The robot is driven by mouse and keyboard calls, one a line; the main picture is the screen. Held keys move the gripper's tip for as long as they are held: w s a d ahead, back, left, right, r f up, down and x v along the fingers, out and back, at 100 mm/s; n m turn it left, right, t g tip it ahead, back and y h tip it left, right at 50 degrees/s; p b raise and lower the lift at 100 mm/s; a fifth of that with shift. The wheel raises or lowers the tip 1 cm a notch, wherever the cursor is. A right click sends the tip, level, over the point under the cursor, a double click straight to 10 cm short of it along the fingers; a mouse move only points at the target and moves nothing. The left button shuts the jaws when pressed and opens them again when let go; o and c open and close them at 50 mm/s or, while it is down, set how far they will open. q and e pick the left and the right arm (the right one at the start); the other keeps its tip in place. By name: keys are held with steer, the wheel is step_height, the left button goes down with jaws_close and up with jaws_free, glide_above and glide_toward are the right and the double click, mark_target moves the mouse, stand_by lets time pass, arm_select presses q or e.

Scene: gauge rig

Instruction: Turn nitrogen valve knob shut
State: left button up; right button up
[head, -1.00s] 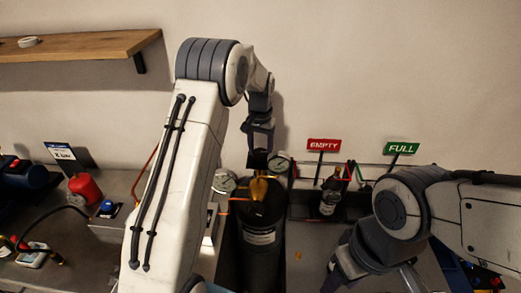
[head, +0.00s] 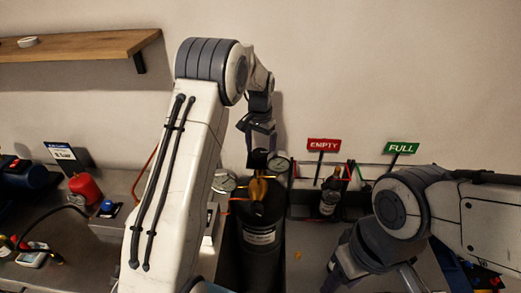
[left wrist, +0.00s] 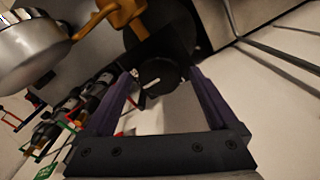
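The nitrogen valve knob is black with a white mark and shows in the left wrist view (left wrist: 160,76). In the head view, a dark knob (head: 257,160) sits above the brass valve (head: 258,188) of a black cylinder (head: 262,262). My left gripper (head: 261,143) is above it, pointing down. In the left wrist view its two fingers (left wrist: 160,82) are apart, one on each side of the knob, with small gaps seeming to show. My right gripper (head: 345,275) is low at the right, partly cut off, and its fingers do not show clearly.
Gauges (head: 279,164) flank the valve. A red EMPTY sign (head: 323,145) and a green FULL sign (head: 401,148) stand behind a rack with a dark bottle (head: 329,201). At left are a red container (head: 85,188) and a blue button (head: 107,206). A wooden shelf (head: 85,45) hangs above.

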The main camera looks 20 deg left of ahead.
mark_target(260, 152)
stand_by(0.3)
arm_select(q)
steer(key=shift+r, duration=0.35)
step_height(260, 152, up, 10)
steer(key=b, duration=0.2)
steer(key=shift+b, duration=0.3)
steer(key=shift+d+f, duration=0.1)
steer(key=shift+f, duration=0.1)
